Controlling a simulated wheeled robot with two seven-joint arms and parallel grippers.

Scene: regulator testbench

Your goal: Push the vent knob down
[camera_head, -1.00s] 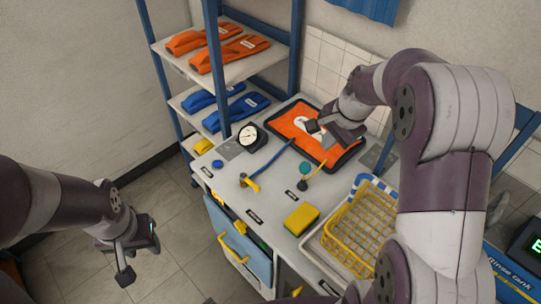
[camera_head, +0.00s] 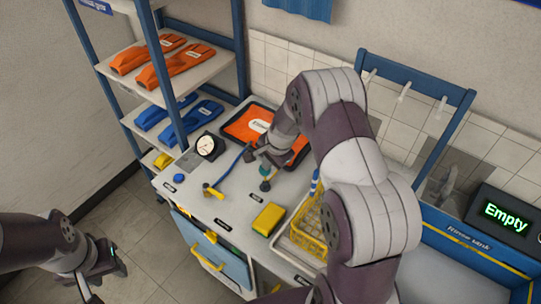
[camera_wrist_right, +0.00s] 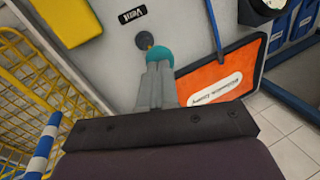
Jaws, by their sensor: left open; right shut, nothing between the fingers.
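The vent knob is a teal round cap on a short stem with a dark round base. It stands on the grey bench beside a small black label reading "Vent" (camera_wrist_right: 132,15). In the right wrist view the teal knob (camera_wrist_right: 159,54) is right at my right fingertips (camera_wrist_right: 158,72), partly covered by them. In the head view the knob (camera_head: 265,170) shows just below my right gripper (camera_head: 258,160). The right gripper is shut and empty; I cannot tell whether it touches the knob. My left gripper (camera_head: 108,268) is open and empty, off the bench at lower left.
A gauge (camera_head: 208,147) and a blue hose (camera_head: 233,168) with a yellow end lie left of the knob. An orange item in a dark tray (camera_head: 228,133) lies behind. A yellow sponge (camera_head: 268,218) and a yellow basket (camera_head: 310,232) are in front.

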